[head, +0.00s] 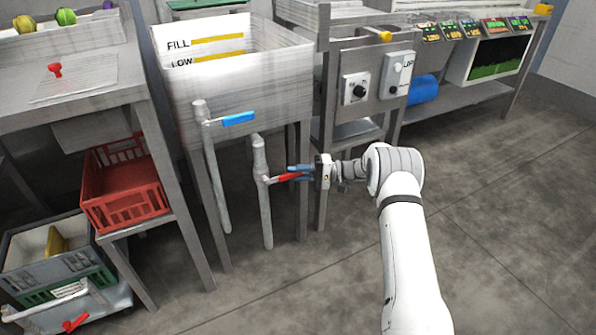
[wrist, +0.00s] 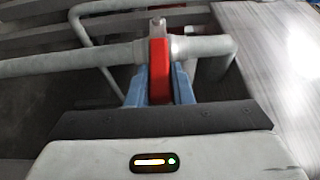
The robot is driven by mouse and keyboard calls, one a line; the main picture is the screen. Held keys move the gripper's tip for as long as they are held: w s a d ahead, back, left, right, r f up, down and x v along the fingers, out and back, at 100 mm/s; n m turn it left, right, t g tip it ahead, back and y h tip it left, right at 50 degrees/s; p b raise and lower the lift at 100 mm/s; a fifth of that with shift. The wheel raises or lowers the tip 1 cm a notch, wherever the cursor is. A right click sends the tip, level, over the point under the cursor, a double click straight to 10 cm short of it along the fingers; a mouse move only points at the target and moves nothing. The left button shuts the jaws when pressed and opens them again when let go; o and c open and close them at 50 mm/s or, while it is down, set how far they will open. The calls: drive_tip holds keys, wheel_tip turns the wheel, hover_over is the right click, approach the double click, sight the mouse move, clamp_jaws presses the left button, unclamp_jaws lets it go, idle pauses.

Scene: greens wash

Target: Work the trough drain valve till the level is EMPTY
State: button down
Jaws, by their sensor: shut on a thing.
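The trough (head: 245,97) is a pale metal basin with FILL and LOW marks and yellow bars on its inner back wall. I cannot make out a water surface in it. A pipe with a red lever valve (head: 284,178) stands below the trough's front. My gripper (head: 299,173) has its blue fingers shut on the red lever, which points right from its pipe in the head view. In the wrist view the red lever (wrist: 159,66) stands between the blue fingers (wrist: 160,92), across a grey pipe (wrist: 95,64). Another pipe with a blue lever (head: 238,118) stands to the left.
A control panel with a black knob (head: 355,89) is right of the trough. A blue cylinder (head: 423,90) lies on a lower shelf. The floor at right is clear.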

drive_tip(key=shift+f, duration=0.1)
drive_tip(key=c, duration=1.3)
unclamp_jaws()
drive_tip(key=d, duration=0.2)
drive_tip(key=d+p, duration=0.1)
drive_tip(key=d, duration=0.2)
drive_tip(key=w+d+p, duration=0.1)
drive_tip(key=d, duration=0.1)
drive_tip(key=shift+w+d, duration=0.1)
drive_tip(key=shift+d, duration=0.25)
